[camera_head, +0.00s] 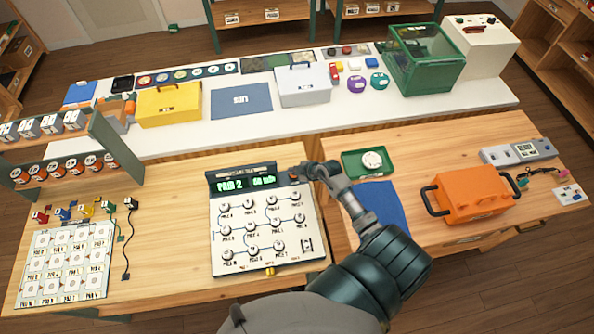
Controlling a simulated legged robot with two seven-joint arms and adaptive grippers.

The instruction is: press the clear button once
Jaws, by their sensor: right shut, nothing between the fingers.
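A white panel (230,262) with several round knobs joined by blue lines lies on the near wooden table. A dark display (245,181) with green lit text, seemingly "PAIR 2", stands along its far edge. My right gripper (305,170) is shut and empty at the right end of this display, with its arm coming in from the lower right. A small reddish spot shows by the fingertips; I cannot tell whether it is the clear button or whether the fingers touch it. A small switch (307,245) sits at the panel's lower right. My left gripper is not in view.
An orange case (470,195), a blue cloth (375,200) and a green tray (352,174) are to the right. A white grid board (65,262) and a black cable (127,240) lie left. A long white bench (300,122) with boxes stands behind.

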